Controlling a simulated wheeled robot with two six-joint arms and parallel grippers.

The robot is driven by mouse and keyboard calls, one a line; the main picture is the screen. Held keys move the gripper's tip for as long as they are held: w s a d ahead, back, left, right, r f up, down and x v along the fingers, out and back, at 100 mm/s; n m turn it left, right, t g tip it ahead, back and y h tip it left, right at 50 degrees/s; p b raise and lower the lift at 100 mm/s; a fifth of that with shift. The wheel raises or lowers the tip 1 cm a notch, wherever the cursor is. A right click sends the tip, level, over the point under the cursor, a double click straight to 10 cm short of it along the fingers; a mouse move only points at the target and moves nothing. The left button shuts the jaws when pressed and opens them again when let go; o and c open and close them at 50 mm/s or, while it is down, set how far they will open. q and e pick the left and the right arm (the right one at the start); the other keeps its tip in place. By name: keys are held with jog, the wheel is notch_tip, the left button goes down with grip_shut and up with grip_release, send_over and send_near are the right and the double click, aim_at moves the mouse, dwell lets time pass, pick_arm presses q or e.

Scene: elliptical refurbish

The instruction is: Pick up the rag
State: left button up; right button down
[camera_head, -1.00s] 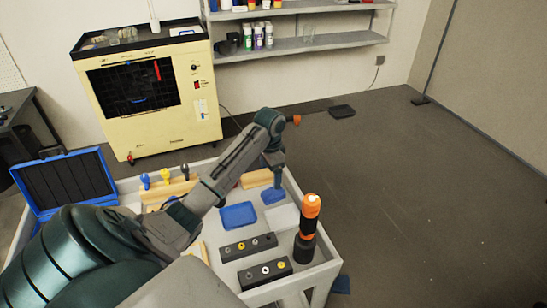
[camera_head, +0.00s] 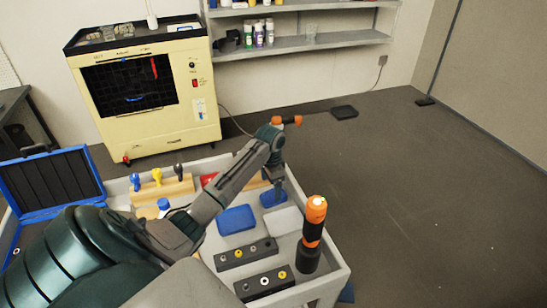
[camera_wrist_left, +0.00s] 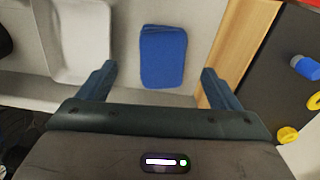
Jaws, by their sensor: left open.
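The rag (camera_head: 273,198) appears as a small blue cloth on the cart, partly hidden under my left gripper (camera_head: 274,184) in the head view. My left gripper (camera_wrist_left: 158,70) is open and empty. Its fingers stand apart on either side of the rag in that picture, and the rag reaches beyond the fingertips. I cannot tell the exact height above it. My right gripper is not in view.
On the cart (camera_head: 337,270) are a white tray (camera_head: 284,221), a blue flat item (camera_head: 236,220), two dark blocks with round inserts (camera_head: 246,254), an orange-black cylinder (camera_head: 313,237) and a wooden holder (camera_head: 165,190). An open blue case (camera_head: 50,183) is at left.

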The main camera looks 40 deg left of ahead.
aim_at(272, 195)
pick_arm(q)
jog(key=f, duration=0.1)
jog(key=f+p, duration=0.1)
jog(key=f, duration=0.3)
jog(key=shift+w+a+p, duration=0.1)
jog(key=shift+w+p, duration=0.25)
jog(key=shift+p, duration=0.05)
jog(key=shift+f, duration=0.5)
jog(key=shift+c, duration=0.3)
jog(key=c, duration=1)
